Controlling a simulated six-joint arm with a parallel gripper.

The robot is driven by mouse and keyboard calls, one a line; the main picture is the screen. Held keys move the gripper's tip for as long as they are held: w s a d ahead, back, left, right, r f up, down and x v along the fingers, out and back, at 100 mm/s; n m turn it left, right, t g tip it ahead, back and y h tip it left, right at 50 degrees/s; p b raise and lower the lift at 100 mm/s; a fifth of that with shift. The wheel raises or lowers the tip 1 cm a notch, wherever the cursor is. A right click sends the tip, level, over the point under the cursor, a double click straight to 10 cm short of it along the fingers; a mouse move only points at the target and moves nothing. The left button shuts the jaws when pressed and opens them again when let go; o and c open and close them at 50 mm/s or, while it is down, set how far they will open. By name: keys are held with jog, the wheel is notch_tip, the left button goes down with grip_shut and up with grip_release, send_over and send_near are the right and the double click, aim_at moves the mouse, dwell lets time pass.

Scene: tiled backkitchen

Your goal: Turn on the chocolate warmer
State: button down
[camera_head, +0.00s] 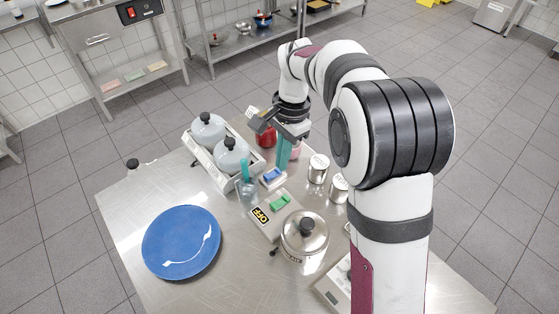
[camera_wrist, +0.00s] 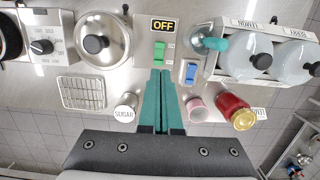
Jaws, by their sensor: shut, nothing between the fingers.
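A panel with a black OFF display (camera_wrist: 163,25) sits beside a steel lidded pot (camera_wrist: 104,40), whose label in the head view seems to end in "LATE". Its green rocker switch (camera_wrist: 158,52) also shows in the head view (camera_head: 280,202). A blue rocker switch (camera_wrist: 190,72) sits on a separate small plate, nearer the twin-pot unit (camera_wrist: 262,50). My gripper (camera_wrist: 160,74) has its two teal fingers together with nothing between them. In the wrist view its tips lie just below the green switch; in the head view they appear apart from it. Contact is not shown.
A glass with a teal utensil (camera_head: 246,187) stands beside the panel. A red jar (camera_wrist: 235,110), a pink cup (camera_wrist: 197,108) and a sugar canister (camera_wrist: 125,107) stand near my fingers. A blue plate (camera_head: 182,242) lies at left. A dial unit (camera_wrist: 40,47) stands beyond the pot.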

aim_at(275, 205)
jog(key=f, duration=0.4)
jog(key=s+a+f, duration=0.1)
jog(key=f, duration=0.8)
jog(key=shift+s+a+f, duration=0.15)
jog(key=shift+s+f, duration=0.05)
jog(key=shift+f, duration=0.2)
jog(key=shift+s+a+f, duration=0.1)
jog(key=shift+a+f, duration=0.05)
jog(key=shift+f, duration=0.1)
jog(key=shift+w+d+r, duration=0.2)
jog(key=shift+w+d, duration=0.35)
jog(key=shift+d, duration=0.05)
